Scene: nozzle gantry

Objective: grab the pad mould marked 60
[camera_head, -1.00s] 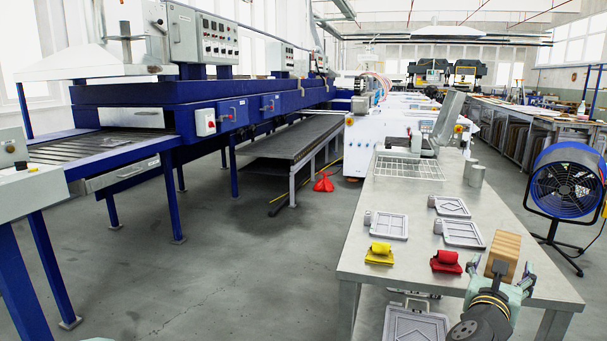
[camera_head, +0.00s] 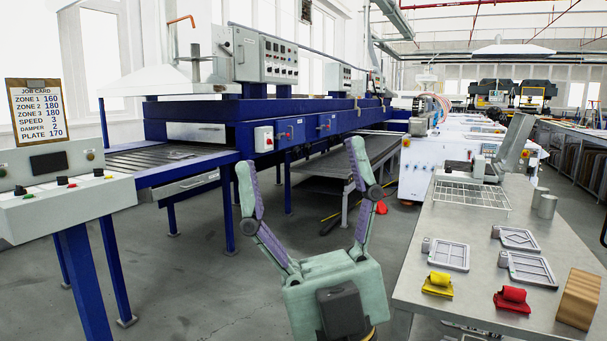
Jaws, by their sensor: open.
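Three flat grey moulds lie on the steel table: a left mould (camera_head: 446,254), a back right mould (camera_head: 516,239) and a front right mould (camera_head: 529,268) with a divided frame. Each has a small grey piece by its left corner. I cannot read any number on them, so I cannot tell which is marked 60. My gripper (camera_head: 302,172) is open and empty, fingers spread upward, in front of the blue machine and left of the table. It is apart from all the moulds.
The steel table (camera_head: 425,292) also bears a yellow cloth roll (camera_head: 438,283), a red one (camera_head: 512,299), a wooden block (camera_head: 579,298), a wire rack (camera_head: 471,194) and metal cylinders (camera_head: 547,206). A job card (camera_head: 41,112) stands above the control panel at left.

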